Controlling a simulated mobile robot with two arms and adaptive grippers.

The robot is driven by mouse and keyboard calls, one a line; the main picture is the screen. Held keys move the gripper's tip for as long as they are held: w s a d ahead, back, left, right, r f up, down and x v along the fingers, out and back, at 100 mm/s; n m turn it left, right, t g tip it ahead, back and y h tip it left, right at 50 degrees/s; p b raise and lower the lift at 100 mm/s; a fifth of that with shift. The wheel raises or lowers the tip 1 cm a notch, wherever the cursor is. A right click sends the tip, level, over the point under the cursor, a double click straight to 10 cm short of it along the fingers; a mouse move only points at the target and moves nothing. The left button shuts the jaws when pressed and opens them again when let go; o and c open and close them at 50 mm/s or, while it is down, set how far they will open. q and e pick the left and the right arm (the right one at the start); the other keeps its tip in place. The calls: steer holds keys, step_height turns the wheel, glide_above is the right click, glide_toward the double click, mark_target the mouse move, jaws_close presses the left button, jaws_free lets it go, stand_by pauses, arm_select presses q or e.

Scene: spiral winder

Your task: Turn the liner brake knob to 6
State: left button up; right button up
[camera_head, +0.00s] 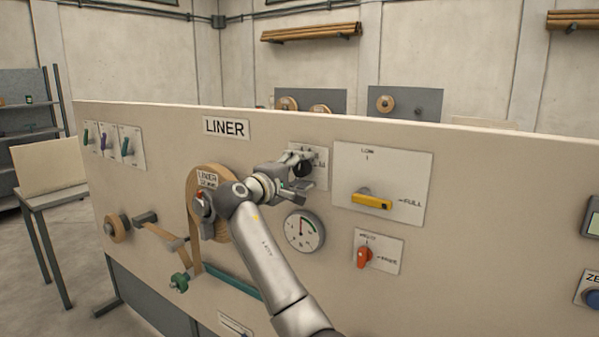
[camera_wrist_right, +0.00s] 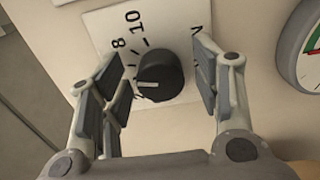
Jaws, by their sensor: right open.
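The liner brake knob (camera_wrist_right: 160,76) is a round black knob with a white pointer line, on a white scale plate (camera_wrist_right: 105,22). In the wrist view the pointer points left, below the printed 8; the 10 is above the 8. My left finger hides the scale mark at the pointer. My right gripper (camera_wrist_right: 160,88) is open with its fingers on either side of the knob, with visible gaps. In the head view my right gripper (camera_head: 303,172) covers much of the plate (camera_head: 321,160) and knob. My left gripper is not in view.
A round gauge (camera_head: 304,231) sits just below the gripper. A yellow handle (camera_head: 371,200) and an orange knob (camera_head: 364,257) are to the right on the panel (camera_head: 470,220). The liner roll (camera_head: 196,180) is behind my right arm, at the left.

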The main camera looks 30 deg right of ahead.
steer(key=v, duration=1.2)
steer(key=shift+f, duration=0.1)
